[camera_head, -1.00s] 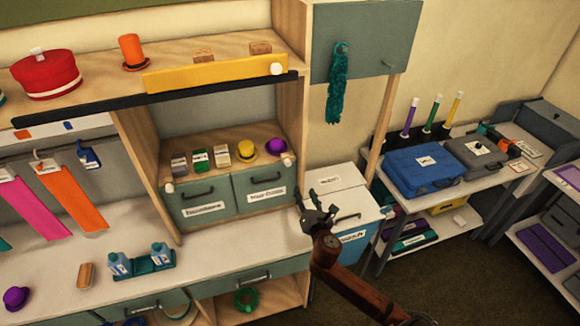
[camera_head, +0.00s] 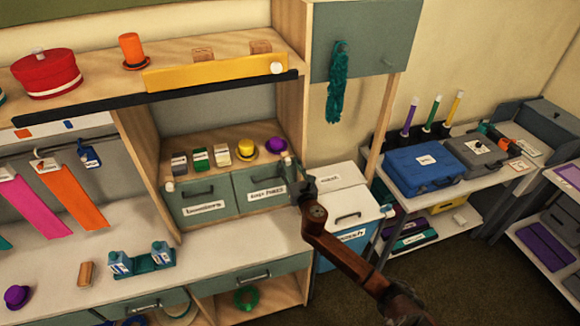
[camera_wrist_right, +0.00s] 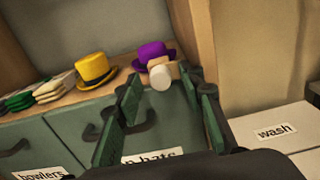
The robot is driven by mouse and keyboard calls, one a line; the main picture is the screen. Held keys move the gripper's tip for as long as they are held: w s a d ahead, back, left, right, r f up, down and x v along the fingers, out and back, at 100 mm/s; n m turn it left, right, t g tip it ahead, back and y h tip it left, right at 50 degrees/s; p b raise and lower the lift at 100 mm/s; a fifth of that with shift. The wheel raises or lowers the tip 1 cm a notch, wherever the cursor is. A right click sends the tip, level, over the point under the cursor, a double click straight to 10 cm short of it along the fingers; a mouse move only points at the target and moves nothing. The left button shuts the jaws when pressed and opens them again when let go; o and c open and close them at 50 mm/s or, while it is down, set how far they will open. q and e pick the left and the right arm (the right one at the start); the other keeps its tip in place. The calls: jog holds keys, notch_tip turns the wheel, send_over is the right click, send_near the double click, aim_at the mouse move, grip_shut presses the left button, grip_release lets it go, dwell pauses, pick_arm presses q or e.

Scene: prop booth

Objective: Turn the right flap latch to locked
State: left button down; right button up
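The right flap latch (camera_head: 287,160) is a small wooden piece with a pale round knob, at the right end of the shelf edge above the drawers. In the right wrist view the latch (camera_wrist_right: 160,76) shows in front of the purple hat. My right gripper (camera_head: 299,178) is just below and to the right of it in the head view. In the wrist view the right gripper (camera_wrist_right: 165,95) is open, with the knob seen between its fingers. I cannot tell whether they touch it. My left gripper is not in view.
A matching left latch (camera_head: 168,187) sits at the shelf's other end. Yellow (camera_head: 246,150) and purple (camera_head: 276,146) hats stand close behind the right latch. A labelled drawer (camera_head: 261,184) lies below it. The wooden upright (camera_head: 289,95) and white bin (camera_head: 345,205) are on the right.

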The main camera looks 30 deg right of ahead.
grip_shut()
dwell(0.4)
jog(key=shift+m, duration=0.4)
dwell(0.5)
jog(key=m, duration=0.3)
jog(key=shift+f+m, duration=0.1)
jog(key=shift+m, duration=0.3)
jog(key=m, duration=0.4)
jog(key=shift+m, duration=0.3)
jog(key=m, duration=0.4)
jog(key=shift+d+f, duration=0.1)
jog(key=m, duration=0.4)
jog(key=shift+m, duration=0.4)
